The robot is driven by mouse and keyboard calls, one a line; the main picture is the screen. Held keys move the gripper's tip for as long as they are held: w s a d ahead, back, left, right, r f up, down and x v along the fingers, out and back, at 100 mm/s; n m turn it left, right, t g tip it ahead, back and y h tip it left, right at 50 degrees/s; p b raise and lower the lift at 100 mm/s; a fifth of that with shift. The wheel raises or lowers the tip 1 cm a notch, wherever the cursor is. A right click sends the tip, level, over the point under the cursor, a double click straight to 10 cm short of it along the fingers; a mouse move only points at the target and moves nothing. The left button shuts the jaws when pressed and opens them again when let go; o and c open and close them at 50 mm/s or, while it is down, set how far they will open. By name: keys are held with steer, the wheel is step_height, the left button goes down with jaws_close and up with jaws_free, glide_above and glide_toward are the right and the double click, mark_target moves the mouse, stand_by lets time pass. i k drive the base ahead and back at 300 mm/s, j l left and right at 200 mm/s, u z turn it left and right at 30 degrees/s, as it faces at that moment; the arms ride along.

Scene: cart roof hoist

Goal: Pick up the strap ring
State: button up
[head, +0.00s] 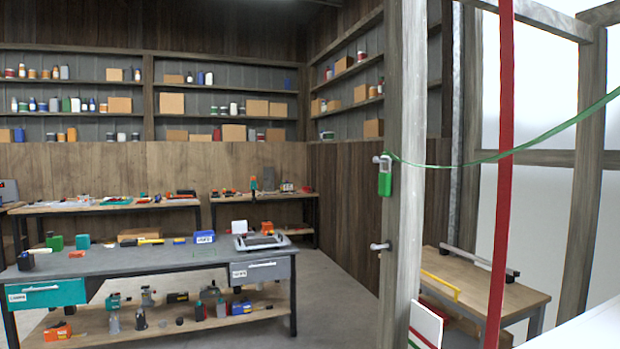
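A grey wooden post (393,215) stands right of the middle in the head view, with a light peg near its top part. A green piece (385,182) hangs at this peg, upright against the post. A thin green strap (450,164) runs from the peg, sags and rises to the right edge. A wide red strap (503,130) hangs nearly vertical and crosses the green one in the picture. I cannot make out a strap ring for certain; the green piece is too small to tell its shape. My gripper is not in view.
A second peg (380,247) on the post is bare. A small wooden table (500,297) with a grey bar and a yellow piece stands at right. A cluttered grey workbench (150,262) is at left. Open floor (335,300) lies between bench and post.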

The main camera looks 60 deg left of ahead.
mark_target(385, 177)
steer(key=u, duration=1.2)
